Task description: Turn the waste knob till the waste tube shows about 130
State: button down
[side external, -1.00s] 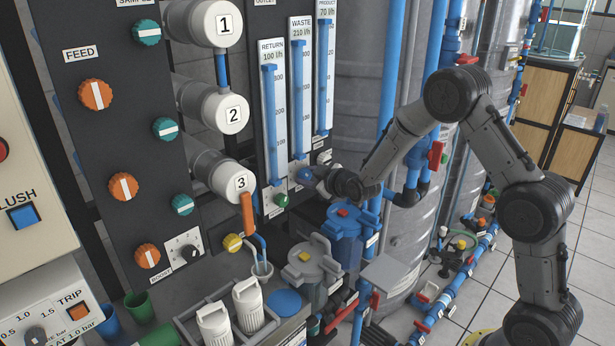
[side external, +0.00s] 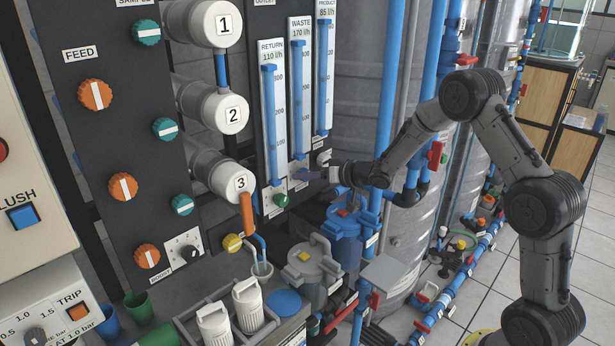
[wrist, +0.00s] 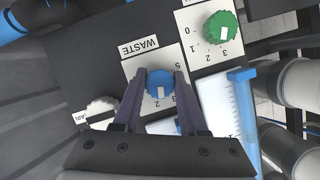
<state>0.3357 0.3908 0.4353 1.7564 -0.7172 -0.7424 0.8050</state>
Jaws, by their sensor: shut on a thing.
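The blue waste knob (wrist: 159,83) sits on its white dial plate below the WASTE label in the wrist view. My gripper (wrist: 160,74) is shut on the knob, with one dark finger on each side of it. In the side view my gripper (side external: 312,173) reaches the panel from the right, at the foot of the waste tube, and largely hides the knob. The waste tube (side external: 300,100) is a tall blue and white gauge, and its label reads 170 l/h.
The return tube (side external: 273,125) reads 110 l/h and the product tube (side external: 325,75) reads 85 l/h. A green knob (wrist: 221,27) and a white knob (wrist: 101,104) flank the waste knob. A blue-lidded filter housing (side external: 343,218) stands just below my gripper.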

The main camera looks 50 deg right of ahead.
jog(key=shift+m+y, duration=0.5)
jog(key=shift+m, duration=0.2)
jog(key=shift+c, duration=2.2)
grip_release()
jog(key=v, duration=1.4)
jog(key=shift+f, duration=0.2)
